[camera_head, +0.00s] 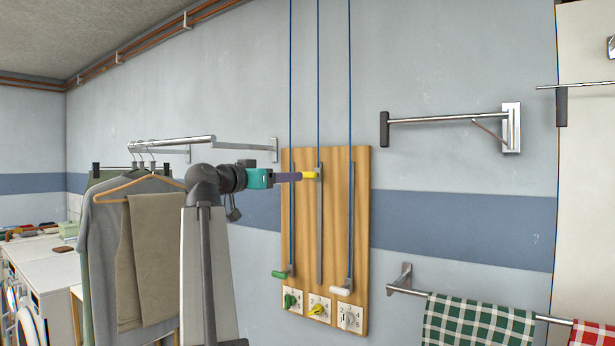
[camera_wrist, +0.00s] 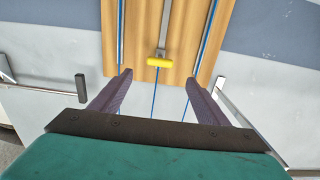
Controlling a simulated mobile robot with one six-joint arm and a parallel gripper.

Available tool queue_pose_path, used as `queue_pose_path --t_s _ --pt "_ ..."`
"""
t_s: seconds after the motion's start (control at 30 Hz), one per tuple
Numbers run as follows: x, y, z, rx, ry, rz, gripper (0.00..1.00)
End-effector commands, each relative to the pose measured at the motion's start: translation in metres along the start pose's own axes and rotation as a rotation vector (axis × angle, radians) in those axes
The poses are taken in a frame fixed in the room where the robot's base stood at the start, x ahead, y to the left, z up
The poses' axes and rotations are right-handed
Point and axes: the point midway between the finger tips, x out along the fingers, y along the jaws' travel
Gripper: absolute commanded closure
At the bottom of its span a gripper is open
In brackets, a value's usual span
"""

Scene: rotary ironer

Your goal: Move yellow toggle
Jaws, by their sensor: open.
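A wooden board (camera_head: 337,220) on the wall has three slots with pull handles. The yellow handle (camera_head: 310,175) sits at the top of the middle slot; in the wrist view it is a short yellow bar (camera_wrist: 159,62). A yellow toggle (camera_head: 319,314) is on the middle plate at the board's foot. My gripper (camera_head: 301,176) is up by the yellow handle, at its left in the head view. In the wrist view my gripper (camera_wrist: 158,77) is open, with the yellow handle between and just beyond its fingertips. Whether they touch it I cannot tell.
A green handle (camera_head: 281,274) and a white handle (camera_head: 342,290) are low in the side slots. Green (camera_head: 290,300) and white (camera_head: 351,318) toggles flank the yellow one. Blue cords run upward. A clothes rail (camera_head: 172,143) is left; another bar (camera_head: 450,119) is right.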

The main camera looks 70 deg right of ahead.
Motion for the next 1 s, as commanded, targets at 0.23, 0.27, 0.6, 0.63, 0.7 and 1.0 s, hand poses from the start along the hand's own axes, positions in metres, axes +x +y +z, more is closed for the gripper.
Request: queue_pose_path --t_s 0.23,0.27,0.6,0.63,0.7,1.0 --pt "0.025 0.0 -0.001 -0.001 -0.002 0.002 0.31" --pt "0.029 0.0 -0.001 -0.001 -0.002 0.001 0.31" --pt "0.078 0.0 -0.002 -0.001 -0.002 0.002 0.31" --pt "0.082 0.0 -0.002 -0.001 -0.001 0.002 0.31" --pt "0.092 0.0 -0.002 -0.001 -0.001 0.002 0.31" --pt "0.126 0.0 -0.001 0.0 -0.001 0.001 0.31"
